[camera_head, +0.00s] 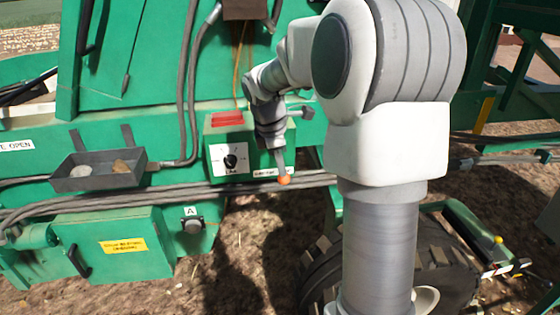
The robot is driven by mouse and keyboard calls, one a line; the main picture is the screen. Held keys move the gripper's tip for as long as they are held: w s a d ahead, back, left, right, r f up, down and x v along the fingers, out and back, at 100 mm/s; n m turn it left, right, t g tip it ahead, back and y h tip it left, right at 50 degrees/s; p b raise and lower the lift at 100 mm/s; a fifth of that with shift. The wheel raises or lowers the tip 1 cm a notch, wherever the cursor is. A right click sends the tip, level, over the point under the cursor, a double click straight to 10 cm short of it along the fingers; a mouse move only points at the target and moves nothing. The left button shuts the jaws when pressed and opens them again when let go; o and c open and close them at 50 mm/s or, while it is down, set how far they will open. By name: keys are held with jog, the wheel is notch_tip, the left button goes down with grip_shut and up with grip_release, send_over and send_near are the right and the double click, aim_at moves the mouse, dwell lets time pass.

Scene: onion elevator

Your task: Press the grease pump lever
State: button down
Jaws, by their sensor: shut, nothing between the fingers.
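A short grey lever with an orange ball end (284,180) points down at the right side of a green control box (217,135). I take it for the grease pump lever, but the small label beside it is too small to read surely. My gripper (274,145) is dark grey, points down just above this lever and looks shut. It covers the lever's upper part and the box's right side. I cannot tell whether the fingers touch the lever.
The box carries a black dial (231,161) and a red block (227,118). A grey tray (98,171) with stones sits left. Hoses (150,198) run below. A tyre (335,270) and a yellow-knobbed part (498,240) lie right. My arm hides much of the right side.

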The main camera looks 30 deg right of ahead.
jog(key=shift+f, duration=0.1)
jog(key=f+b, duration=0.1)
jog(key=b, duration=0.1)
jog(key=f+t+b, duration=0.1)
jog(key=shift+s+a+b, duration=0.1)
jog(key=shift+s+b, duration=0.15)
jog(key=shift+b, duration=0.1)
notch_tip(320, 180, down, 7)
jog(key=t+h+b, duration=0.1)
jog(key=t+b, duration=0.3)
jog(key=b, duration=1.1)
jog(key=shift+r+m+h, duration=0.2)
jog(key=shift+m+h, duration=0.1)
jog(key=shift+h, duration=0.1)
jog(key=shift+f+t+b, duration=0.15)
jog(key=shift+t+b, duration=0.15)
jog(key=shift+b, duration=0.1)
